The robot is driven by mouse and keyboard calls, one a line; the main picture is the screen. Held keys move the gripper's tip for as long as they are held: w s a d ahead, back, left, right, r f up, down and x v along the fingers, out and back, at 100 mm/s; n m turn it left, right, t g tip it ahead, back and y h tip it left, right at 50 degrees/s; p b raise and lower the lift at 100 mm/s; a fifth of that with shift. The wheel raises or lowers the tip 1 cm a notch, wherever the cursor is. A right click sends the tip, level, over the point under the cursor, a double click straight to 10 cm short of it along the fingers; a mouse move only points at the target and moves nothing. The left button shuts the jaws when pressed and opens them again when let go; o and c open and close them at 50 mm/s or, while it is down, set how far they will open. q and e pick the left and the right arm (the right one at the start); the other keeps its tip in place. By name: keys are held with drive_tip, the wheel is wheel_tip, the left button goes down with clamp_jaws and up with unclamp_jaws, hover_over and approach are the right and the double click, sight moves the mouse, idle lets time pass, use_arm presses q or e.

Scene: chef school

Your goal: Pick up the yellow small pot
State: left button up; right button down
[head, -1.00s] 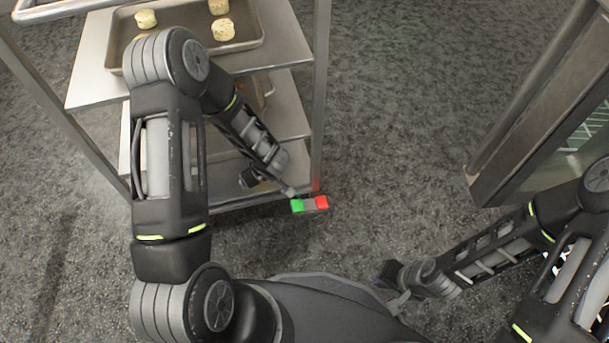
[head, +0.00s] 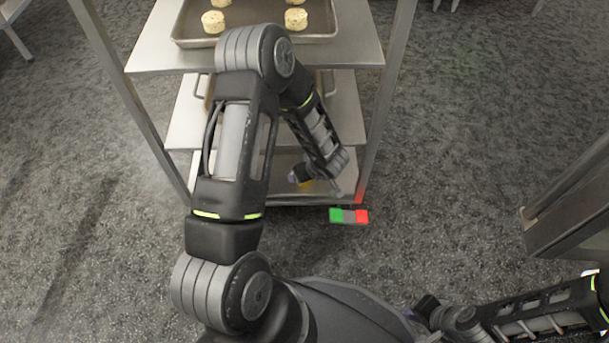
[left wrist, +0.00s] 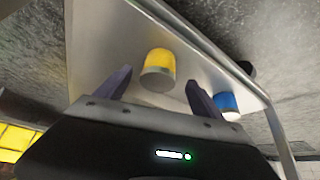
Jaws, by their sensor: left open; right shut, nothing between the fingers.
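The small yellow pot (left wrist: 158,68) has a yellow upper part and a pale lower part, and stands on a metal shelf (left wrist: 100,40) in the left wrist view. My left gripper (left wrist: 159,76) is open, with its two dark fingers apart and pointing toward the pot. The pot appears between the fingertips; whether it lies fully between them I cannot tell. My right gripper (head: 424,307) is shut and empty at the lower right.
A blue pot (left wrist: 228,104) stands right of the yellow one. The metal rack (head: 355,45) has several shelves; its top one holds a tray (head: 335,25) of pastries. A green and red block (head: 349,215) shows by the rack's lower edge. Open floor lies right of the rack.

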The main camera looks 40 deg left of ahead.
use_arm(q)
drive_tip(key=b+x, duration=0.3)
drive_tip(key=x, duration=0.2)
drive_tip(key=shift+w+f+b, duration=0.1)
drive_tip(key=shift+w+b, duration=0.05)
drive_tip(key=shift+b, duration=0.15)
idle(0.4)
drive_tip(key=c, duration=1.6)
drive_tip(key=shift+r, duration=0.2)
